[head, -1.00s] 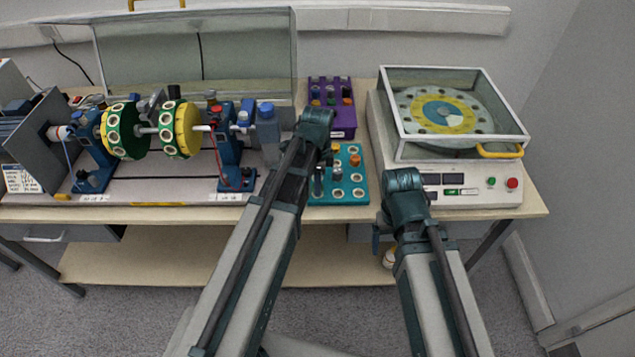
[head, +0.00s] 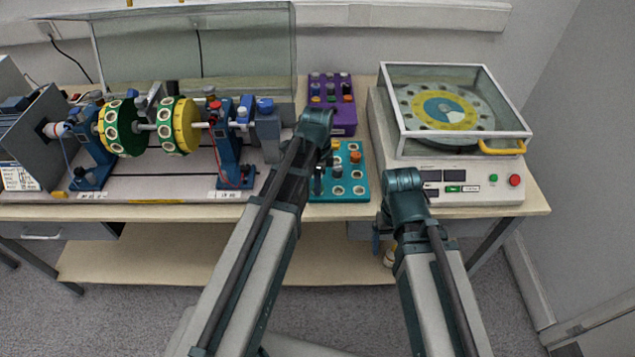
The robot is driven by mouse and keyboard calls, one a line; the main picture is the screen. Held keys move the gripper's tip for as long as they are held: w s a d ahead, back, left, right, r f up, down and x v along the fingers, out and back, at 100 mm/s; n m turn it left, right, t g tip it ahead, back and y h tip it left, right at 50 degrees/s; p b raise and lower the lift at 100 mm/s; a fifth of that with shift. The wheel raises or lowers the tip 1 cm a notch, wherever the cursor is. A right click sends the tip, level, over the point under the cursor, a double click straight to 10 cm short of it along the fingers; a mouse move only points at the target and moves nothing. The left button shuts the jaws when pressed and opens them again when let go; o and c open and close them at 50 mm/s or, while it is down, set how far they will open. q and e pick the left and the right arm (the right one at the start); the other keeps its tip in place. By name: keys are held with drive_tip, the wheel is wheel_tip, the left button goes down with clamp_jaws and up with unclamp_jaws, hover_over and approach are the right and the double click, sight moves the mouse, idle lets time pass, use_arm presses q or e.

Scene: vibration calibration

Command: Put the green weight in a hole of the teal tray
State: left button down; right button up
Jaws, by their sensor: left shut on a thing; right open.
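The teal tray (head: 325,197) sits on the bench in the middle, with rows of ringed holes and a few weights, including an orange one (head: 354,157). My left gripper (head: 318,184) points down over the tray's left part. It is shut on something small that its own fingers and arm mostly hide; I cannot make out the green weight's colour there. Whether the held thing touches the tray cannot be told. My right gripper (head: 377,240) is open and hangs at the bench's front edge, right of the tray, partly hidden by its wrist.
A purple tray (head: 343,131) with several weights stands behind the teal tray. A rotor rig with green and yellow discs (head: 180,127) fills the left. A machine with a clear, yellow-handled cover (head: 502,149) stands at the right. A lower shelf (head: 150,262) runs underneath.

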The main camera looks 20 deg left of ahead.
use_arm(q)
drive_tip(key=shift+f, duration=0.1)
drive_tip(key=shift+c, duration=2.2)
unclamp_jaws()
wheel_tip(320, 180, up, 14)
drive_tip(key=p, duration=1.3)
drive_tip(key=shift+p, duration=0.35)
drive_tip(key=shift+f, duration=0.1)
drive_tip(key=s+d+n+y, duration=0.1)
drive_tip(key=s+d+n, duration=0.9)
drive_tip(key=s, duration=0.4)
drive_tip(key=shift+s+d+n, duration=0.15)
drive_tip(key=shift+d+n, duration=0.1)
drive_tip(key=shift+n, duration=0.25)
